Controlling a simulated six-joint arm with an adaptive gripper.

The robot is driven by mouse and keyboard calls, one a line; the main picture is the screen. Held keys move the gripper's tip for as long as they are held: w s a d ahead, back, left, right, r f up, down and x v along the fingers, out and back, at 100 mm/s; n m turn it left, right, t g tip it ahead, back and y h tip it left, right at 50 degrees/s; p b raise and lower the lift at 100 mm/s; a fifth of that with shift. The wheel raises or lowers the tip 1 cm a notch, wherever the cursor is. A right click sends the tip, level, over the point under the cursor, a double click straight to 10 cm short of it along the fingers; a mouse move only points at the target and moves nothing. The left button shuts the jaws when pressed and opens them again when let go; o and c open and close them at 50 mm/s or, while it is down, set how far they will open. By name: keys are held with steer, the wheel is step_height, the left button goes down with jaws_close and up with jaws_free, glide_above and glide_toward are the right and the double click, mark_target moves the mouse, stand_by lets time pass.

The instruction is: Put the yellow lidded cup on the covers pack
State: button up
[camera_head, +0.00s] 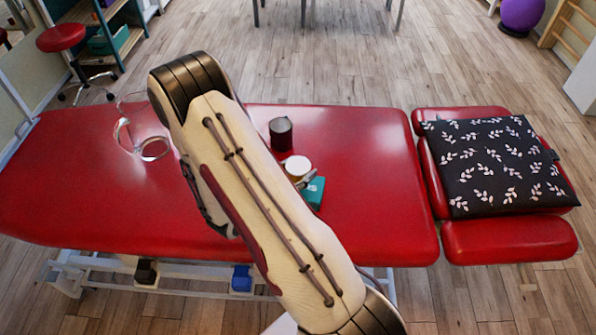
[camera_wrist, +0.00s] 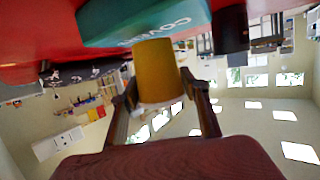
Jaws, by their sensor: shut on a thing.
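The yellow lidded cup (camera_wrist: 157,70) is between the two fingers of my gripper (camera_wrist: 160,88) in the wrist view, and the fingers are shut on its sides. In the head view its pale lid (camera_head: 297,166) shows just right of my arm. The covers pack (camera_head: 314,192) is a teal box on the red couch, partly hidden by my arm and the cup. In the wrist view the pack (camera_wrist: 120,20) appears, with lettering on its side, directly behind the cup. I cannot tell whether cup and pack touch.
A dark cylindrical jar (camera_head: 281,135) stands on the red treatment couch (camera_head: 370,150) close behind the cup; it also shows in the wrist view (camera_wrist: 229,30). A clear ringed object (camera_head: 143,140) is left of my arm. A black leaf-patterned cushion (camera_head: 495,165) lies at right. The couch between is clear.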

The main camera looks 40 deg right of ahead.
steer(key=shift+f, duration=0.4)
steer(key=shift+f, duration=0.2)
steer(key=o, duration=1.2)
steer(key=shift+r, duration=0.2)
steer(key=v, duration=1.2)
